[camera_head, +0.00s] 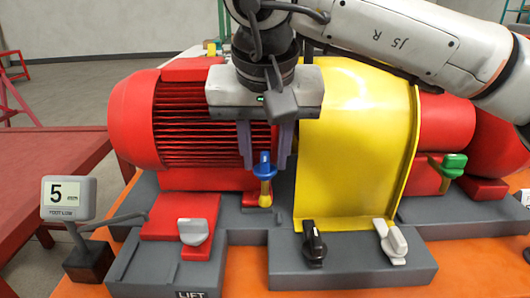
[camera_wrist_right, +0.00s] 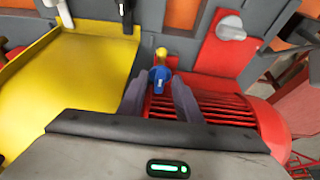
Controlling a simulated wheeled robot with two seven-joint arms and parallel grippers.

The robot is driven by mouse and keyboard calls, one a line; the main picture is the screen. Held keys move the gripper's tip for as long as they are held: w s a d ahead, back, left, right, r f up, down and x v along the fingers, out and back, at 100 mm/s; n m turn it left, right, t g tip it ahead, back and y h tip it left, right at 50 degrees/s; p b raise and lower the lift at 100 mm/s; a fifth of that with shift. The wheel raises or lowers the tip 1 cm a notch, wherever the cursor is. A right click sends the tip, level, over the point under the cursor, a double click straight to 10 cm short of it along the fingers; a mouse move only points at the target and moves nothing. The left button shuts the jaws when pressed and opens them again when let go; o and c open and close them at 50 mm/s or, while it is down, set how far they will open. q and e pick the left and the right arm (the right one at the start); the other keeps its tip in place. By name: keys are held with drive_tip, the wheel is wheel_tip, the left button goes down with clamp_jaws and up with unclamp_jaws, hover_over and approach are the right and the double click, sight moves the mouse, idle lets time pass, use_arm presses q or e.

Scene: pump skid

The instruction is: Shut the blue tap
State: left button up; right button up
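The blue tap (camera_head: 264,168) has a blue handle on a yellow stem and stands in front of the finned red motor. It also shows in the wrist view (camera_wrist_right: 160,74), with its yellow stem beyond it. My right gripper (camera_head: 264,158) comes down from above, open, its two grey fingers apart. In the wrist view its fingertips (camera_wrist_right: 159,88) lie either side of the blue handle, with gaps visible. I cannot tell whether either finger touches it. My left gripper is not in view.
A yellow guard (camera_head: 355,140) stands close right of the gripper, and the red finned motor (camera_head: 190,125) is behind. A green tap (camera_head: 448,168), a black knob (camera_head: 314,242), and grey knobs (camera_head: 193,232) (camera_head: 392,242) are nearby.

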clamp_jaws()
